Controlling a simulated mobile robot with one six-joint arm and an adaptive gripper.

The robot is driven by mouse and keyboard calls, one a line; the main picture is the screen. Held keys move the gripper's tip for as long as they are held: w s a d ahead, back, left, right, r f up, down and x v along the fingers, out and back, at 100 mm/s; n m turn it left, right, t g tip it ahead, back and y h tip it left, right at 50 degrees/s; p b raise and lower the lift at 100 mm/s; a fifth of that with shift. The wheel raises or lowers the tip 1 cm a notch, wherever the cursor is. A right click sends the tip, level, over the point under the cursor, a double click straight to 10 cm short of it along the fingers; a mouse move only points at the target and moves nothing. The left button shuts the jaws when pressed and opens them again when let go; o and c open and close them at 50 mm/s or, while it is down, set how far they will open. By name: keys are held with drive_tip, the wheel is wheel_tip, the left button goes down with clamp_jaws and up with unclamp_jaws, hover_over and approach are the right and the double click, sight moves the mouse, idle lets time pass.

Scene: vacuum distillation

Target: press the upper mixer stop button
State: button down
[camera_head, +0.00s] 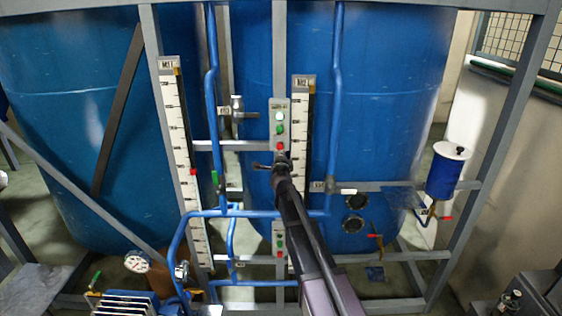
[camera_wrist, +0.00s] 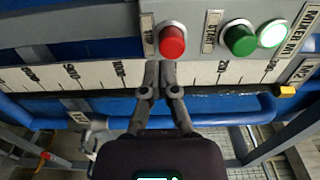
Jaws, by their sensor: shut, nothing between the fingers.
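The upper mixer panel (camera_head: 280,105) is a narrow grey strip between the two scales. It carries a white lamp (camera_head: 280,116), a green button (camera_head: 280,129) and the red stop button (camera_head: 280,146). In the wrist view the red stop button (camera_wrist: 172,41) is beside the green start button (camera_wrist: 240,38) and a lit lamp (camera_wrist: 272,33). My gripper (camera_head: 281,160) is just below the red button in the head view. In the wrist view my gripper (camera_wrist: 160,66) is shut and empty, its tips close to the red button's lower edge. Whether they touch it I cannot tell.
A similar lower panel (camera_head: 279,240) is farther down the post. Measuring scales (camera_head: 182,140) (camera_head: 300,110) flank the upper panel. Blue pipes (camera_head: 336,100), a grey frame and large blue tanks (camera_head: 390,90) surround it. A small blue vessel (camera_head: 445,172) is at the right.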

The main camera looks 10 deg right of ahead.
drive_tip(key=shift+w+d, duration=0.1)
drive_tip(key=shift+w, duration=0.65)
drive_tip(key=shift+w+d+r, duration=0.15)
drive_tip(key=shift+w+r, duration=0.05)
drive_tip(key=shift+w, duration=0.8)
approach(281, 149)
drive_tip(key=s, duration=0.4)
drive_tip(key=shift+s+a, duration=0.4)
